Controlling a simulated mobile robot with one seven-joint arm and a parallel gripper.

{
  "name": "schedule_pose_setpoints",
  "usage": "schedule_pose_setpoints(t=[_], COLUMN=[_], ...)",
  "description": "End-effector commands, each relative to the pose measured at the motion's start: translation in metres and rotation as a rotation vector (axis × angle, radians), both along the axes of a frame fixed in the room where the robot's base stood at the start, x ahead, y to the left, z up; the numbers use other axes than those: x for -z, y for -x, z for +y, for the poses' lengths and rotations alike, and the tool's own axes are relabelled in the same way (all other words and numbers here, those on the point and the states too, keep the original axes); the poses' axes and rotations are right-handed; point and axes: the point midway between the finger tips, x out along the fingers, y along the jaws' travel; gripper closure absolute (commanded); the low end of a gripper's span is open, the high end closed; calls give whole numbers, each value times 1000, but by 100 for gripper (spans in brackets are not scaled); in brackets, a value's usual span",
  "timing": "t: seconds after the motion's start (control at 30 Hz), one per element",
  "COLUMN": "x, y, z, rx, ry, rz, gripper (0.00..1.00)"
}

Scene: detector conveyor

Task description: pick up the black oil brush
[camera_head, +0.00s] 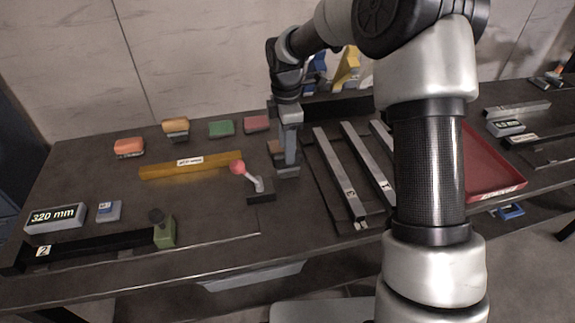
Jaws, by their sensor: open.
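My gripper (288,172) points down at the middle of the table, just behind the lever with the red ball knob. Its jaws are open, though the arm hides the gap between the fingers. A small brown block (275,147) with a darker lower part shows at the gripper's left, partly hidden by it. I cannot make out a black oil brush for certain. Several coloured blocks with dark undersides, including an orange one (129,146), a yellow-orange one (176,125) and a green one (221,128), stand along the back left.
The red-knobbed lever (238,168) stands close in front of my gripper. A yellow bar (190,166) lies to its left. Metal rails (340,175) lie to the right, beside a red tray (488,170). A black bar with a green end block (165,232) lies front left. My arm hides the right-centre.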

Motion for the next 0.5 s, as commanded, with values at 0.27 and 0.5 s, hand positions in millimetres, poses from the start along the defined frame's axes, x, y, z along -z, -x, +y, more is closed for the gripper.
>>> schedule_pose_setpoints(t=[0.27,0.5], x=[21,51], y=[0,4], z=[0,-3], rx=[0,0], ry=[0,0], rz=[-1,2], gripper=[55,55])
